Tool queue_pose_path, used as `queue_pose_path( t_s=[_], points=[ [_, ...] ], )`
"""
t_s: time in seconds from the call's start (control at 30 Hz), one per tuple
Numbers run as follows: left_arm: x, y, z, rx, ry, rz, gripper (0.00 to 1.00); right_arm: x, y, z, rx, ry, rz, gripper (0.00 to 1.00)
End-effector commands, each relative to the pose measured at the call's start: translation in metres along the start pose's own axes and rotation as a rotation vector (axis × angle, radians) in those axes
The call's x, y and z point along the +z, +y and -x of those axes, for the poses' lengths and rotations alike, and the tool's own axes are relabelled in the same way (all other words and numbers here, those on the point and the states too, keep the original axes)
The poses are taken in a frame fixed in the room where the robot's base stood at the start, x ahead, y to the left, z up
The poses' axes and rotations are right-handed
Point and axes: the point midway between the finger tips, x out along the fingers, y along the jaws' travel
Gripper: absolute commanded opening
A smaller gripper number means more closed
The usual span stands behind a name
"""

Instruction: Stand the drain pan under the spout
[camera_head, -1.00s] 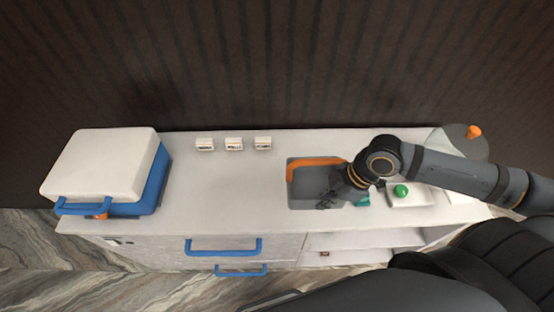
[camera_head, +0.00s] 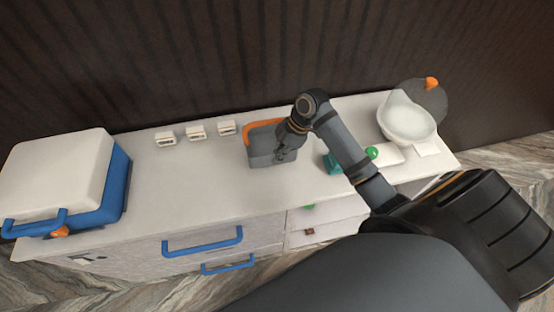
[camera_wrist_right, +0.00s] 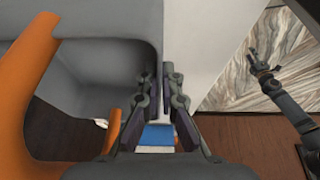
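The drain pan (camera_head: 259,158) is a grey box-shaped pan with an orange handle (camera_head: 262,125) along its far side. It is over the middle of the white counter; whether it is clear of the top I cannot tell. My right gripper (camera_head: 287,152) is at its right part, and in the wrist view the fingers (camera_wrist_right: 160,100) are close together at the pan's wall (camera_wrist_right: 100,30), shut on it. The orange spout (camera_head: 60,232) is low on the front of the blue-and-white cooler (camera_head: 55,170) at the left end. My left gripper (camera_wrist_right: 260,65) shows in the wrist view, empty, fingers apart.
Three small white blocks (camera_head: 196,132) stand behind and left of the pan. A teal item (camera_head: 332,164), a white box with a green button (camera_head: 371,153) and a white bowl (camera_head: 408,122) are to the right. The counter between cooler and pan is clear. Blue drawer handles (camera_head: 203,243) stick out below.

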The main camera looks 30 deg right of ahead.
Motion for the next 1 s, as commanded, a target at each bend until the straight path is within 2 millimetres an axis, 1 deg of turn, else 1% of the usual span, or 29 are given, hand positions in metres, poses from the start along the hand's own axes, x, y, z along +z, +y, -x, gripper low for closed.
queue_pose_path(
  t_s=[0.07,0.2,0.23,0.3,0.43,0.8,0.83,0.9,1.0],
  points=[
    [0.000,0.000,0.001,0.000,0.000,0.000,0.40,0.001,0.004,-0.003,0.002,0.000,0.001,0.00],
    [-0.006,0.000,0.001,0.000,0.009,0.000,0.40,0.001,0.006,-0.008,0.000,0.001,0.000,0.00],
    [-0.009,-0.001,0.002,0.000,0.012,0.001,0.40,0.002,0.009,-0.011,-0.001,0.002,0.000,0.00],
    [-0.013,-0.001,0.011,-0.001,0.018,0.001,0.40,0.006,0.007,-0.020,-0.004,0.000,-0.002,0.00],
    [-0.019,-0.002,0.016,-0.001,0.027,0.001,0.40,0.013,0.007,-0.036,-0.001,-0.001,0.000,0.00],
    [-0.017,-0.001,0.012,-0.001,0.024,0.001,0.40,0.016,0.008,-0.042,0.001,-0.001,0.001,0.00],
    [-0.017,-0.001,0.013,-0.001,0.023,0.001,0.40,0.016,0.008,-0.042,0.001,-0.001,0.001,0.07],
    [-0.015,-0.001,0.013,-0.001,0.022,0.001,0.40,0.016,0.007,-0.042,0.001,-0.001,0.001,0.17],
    [-0.014,-0.001,0.013,0.000,0.020,0.001,0.40,0.016,0.007,-0.042,0.001,-0.001,0.001,0.28]
  ],
)
